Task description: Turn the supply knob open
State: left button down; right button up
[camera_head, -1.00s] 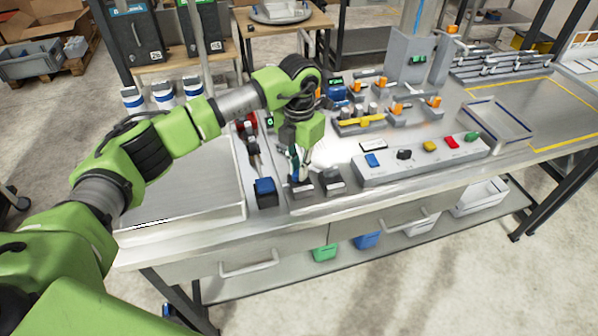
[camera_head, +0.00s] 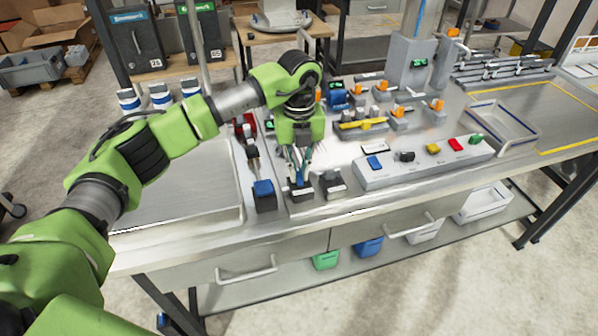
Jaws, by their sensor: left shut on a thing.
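My left gripper (camera_head: 300,180) reaches down to the front edge of the bench. A similar grey block (camera_head: 333,187) with a dark top stands just to the right, apart from the gripper. I cannot tell from the markings which of these is the supply knob. My right gripper is not in view.
A blue-topped block (camera_head: 264,195) stands close on the left. A control panel (camera_head: 420,166) with coloured buttons and a black knob (camera_head: 404,156) lies to the right. Orange-handled fittings (camera_head: 398,110) and a yellow lever (camera_head: 362,124) stand behind. A tray (camera_head: 500,122) sits farther right.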

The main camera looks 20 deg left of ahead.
aim_at(299, 173)
pick_arm(q)
jog(key=shift+r+n, duration=0.1)
jog(key=shift+n, duration=0.4)
jog(key=shift+w, duration=0.1)
jog(key=c, duration=2.1)
grip_release()
notch_tip(299, 173, up, 12)
